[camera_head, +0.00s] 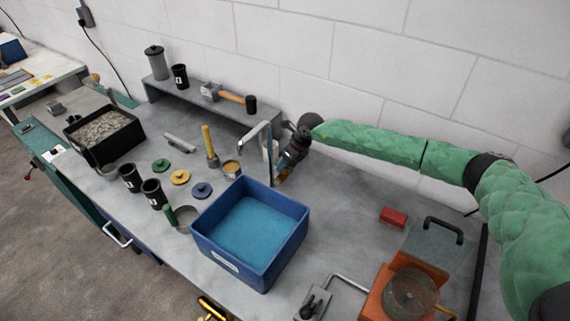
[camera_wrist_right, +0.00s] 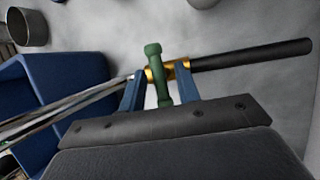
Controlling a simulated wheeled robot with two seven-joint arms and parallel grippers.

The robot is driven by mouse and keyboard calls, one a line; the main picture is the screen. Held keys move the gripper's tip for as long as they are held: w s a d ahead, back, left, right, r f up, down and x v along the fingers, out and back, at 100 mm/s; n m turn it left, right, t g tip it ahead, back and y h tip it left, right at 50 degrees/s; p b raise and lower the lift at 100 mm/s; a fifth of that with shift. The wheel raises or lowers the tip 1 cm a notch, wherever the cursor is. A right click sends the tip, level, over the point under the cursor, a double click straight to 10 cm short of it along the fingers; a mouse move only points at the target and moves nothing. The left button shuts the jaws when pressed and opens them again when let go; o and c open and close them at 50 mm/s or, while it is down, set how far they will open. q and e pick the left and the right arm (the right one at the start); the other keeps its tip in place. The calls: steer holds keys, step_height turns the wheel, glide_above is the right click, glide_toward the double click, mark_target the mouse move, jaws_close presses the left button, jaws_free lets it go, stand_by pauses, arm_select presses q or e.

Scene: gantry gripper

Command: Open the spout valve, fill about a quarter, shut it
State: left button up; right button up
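A metal spout (camera_head: 268,150) rises behind the blue tub (camera_head: 296,232) and bends over toward it. The tub holds a flat light-blue surface (camera_head: 250,228); I cannot tell how deep it is. No stream shows from the spout. My right gripper (camera_head: 285,173) is low behind the tub, beside the spout's base. In the right wrist view, the green valve handle (camera_wrist_right: 155,72) stands on a brass body (camera_wrist_right: 172,71) between my two blue fingers (camera_wrist_right: 158,88). The fingers straddle the handle with small gaps on both sides.
A black box of gravel (camera_head: 137,130), black cups (camera_head: 152,190), coloured discs (camera_head: 180,177) and a yellow-handled tool (camera_head: 208,143) lie left of the tub. A shelf (camera_head: 190,97) stands behind. A red block (camera_head: 393,217) and an orange fixture (camera_head: 375,303) are at right.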

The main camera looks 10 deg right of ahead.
arm_select(q)
steer(key=shift+f, duration=0.1)
